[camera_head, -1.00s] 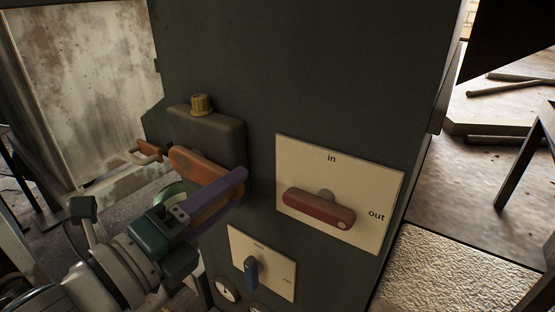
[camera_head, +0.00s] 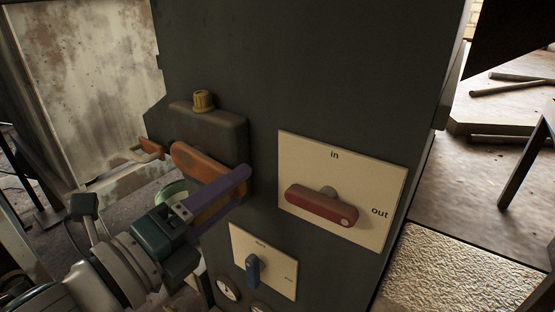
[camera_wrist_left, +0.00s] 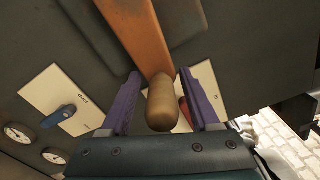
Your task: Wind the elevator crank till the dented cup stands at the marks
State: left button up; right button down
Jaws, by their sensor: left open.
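The crank has an orange arm (camera_head: 195,165) on a dark box on the cabinet's front. In the left wrist view the orange arm (camera_wrist_left: 140,35) runs down to a brown, rounded handgrip (camera_wrist_left: 162,105). My left gripper (camera_head: 222,190) has purple fingers and is open. In the left wrist view its fingers (camera_wrist_left: 168,80) stand on either side of the handgrip, with a gap visible on each side. In the head view the fingers hide the handgrip. The dented cup and the marks are not in view. My right gripper is not in view.
Right of the crank is a plate marked "in" and "out" (camera_head: 375,170) with a red lever (camera_head: 320,205). Below is a smaller plate (camera_head: 282,268) with a blue switch (camera_head: 253,269), above round gauges (camera_head: 228,288).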

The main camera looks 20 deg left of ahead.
aim_at(190, 223)
pick_arm(q)
jog(key=v, duration=1)
jog(key=shift+p, duration=0.3)
jog(key=w+n+b, duration=0.1)
jog(key=w+n, duration=0.1)
jog(key=n, duration=0.5)
jog(key=w+d+n+b, duration=0.1)
jog(key=w+n+b, duration=0.1)
jog(key=n, duration=0.5)
jog(key=w+d+n+b, duration=0.1)
jog(key=w+n+b, duration=0.1)
jog(key=n, duration=0.6)
jog(key=shift+w+d+r, duration=0.1)
jog(key=shift+w, duration=0.3)
